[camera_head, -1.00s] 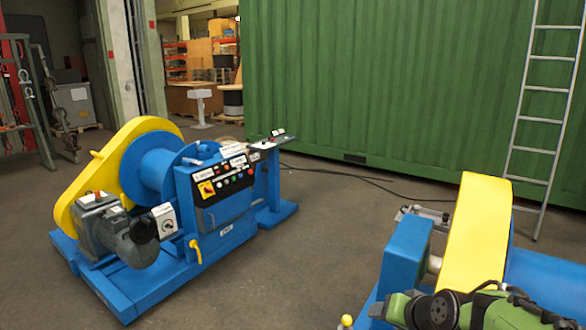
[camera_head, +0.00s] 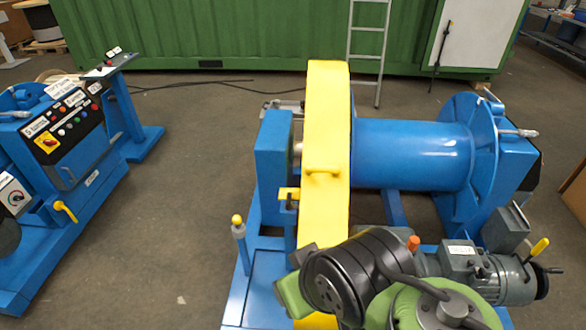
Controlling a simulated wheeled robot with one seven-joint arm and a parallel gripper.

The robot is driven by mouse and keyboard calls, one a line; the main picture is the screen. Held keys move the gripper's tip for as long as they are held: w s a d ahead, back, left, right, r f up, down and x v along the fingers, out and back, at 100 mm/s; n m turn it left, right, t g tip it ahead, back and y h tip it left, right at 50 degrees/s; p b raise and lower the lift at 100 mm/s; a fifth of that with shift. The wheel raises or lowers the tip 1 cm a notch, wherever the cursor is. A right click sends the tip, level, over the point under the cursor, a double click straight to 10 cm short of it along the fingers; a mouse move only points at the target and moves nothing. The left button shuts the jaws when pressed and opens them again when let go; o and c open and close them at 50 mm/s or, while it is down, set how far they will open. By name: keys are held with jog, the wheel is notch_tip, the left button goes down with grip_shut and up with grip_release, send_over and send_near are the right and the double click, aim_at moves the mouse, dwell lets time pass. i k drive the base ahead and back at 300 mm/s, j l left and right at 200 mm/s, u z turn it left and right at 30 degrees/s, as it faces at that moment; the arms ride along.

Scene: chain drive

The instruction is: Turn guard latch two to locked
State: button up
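A tall yellow guard (camera_head: 327,120) stands on the blue winch in the middle of the view, between a blue block (camera_head: 272,165) and a blue drum (camera_head: 410,153). A yellow handle (camera_head: 322,170) sits on the guard's near face. A small yellow latch-like piece (camera_head: 288,193) sits at the guard's left edge, on a blue post. I cannot read a number on it or tell whether it is locked. My green and black arm covers the guard's lower part. My gripper is not in view.
A blue lever with a yellow knob (camera_head: 237,220) stands left of the guard. A grey motor (camera_head: 470,262) with a yellow-handled lever is at lower right. Another blue winch with a control panel (camera_head: 62,118) is at left. Bare floor (camera_head: 190,180) lies between the machines.

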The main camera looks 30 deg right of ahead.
aim_at(288, 205)
jog(key=j+u, duration=0.45)
jog(key=i+j+u, duration=0.1)
jog(key=j+u, duration=0.35)
jog(key=i+j+u, duration=0.15)
jog(key=u, duration=0.35)
jog(key=i+j+u, duration=0.45)
jog(key=i, duration=0.4)
jog(key=i+l+z, duration=0.1)
jog(key=i+z, duration=0.7)
jog(key=i+j+z, duration=0.1)
jog(key=i+z, duration=0.15)
jog(key=z, duration=0.15)
jog(key=i+j+z, duration=0.2)
jog(key=z, duration=0.2)
jog(key=i+l+z, duration=0.25)
jog(key=z, duration=0.15)
jog(key=i+l+z, duration=0.1)
jog(key=i+z, duration=0.7)
jog(key=i+j+z, duration=0.2)
jog(key=i+z, duration=0.25)
jog(key=i+l, duration=0.65)
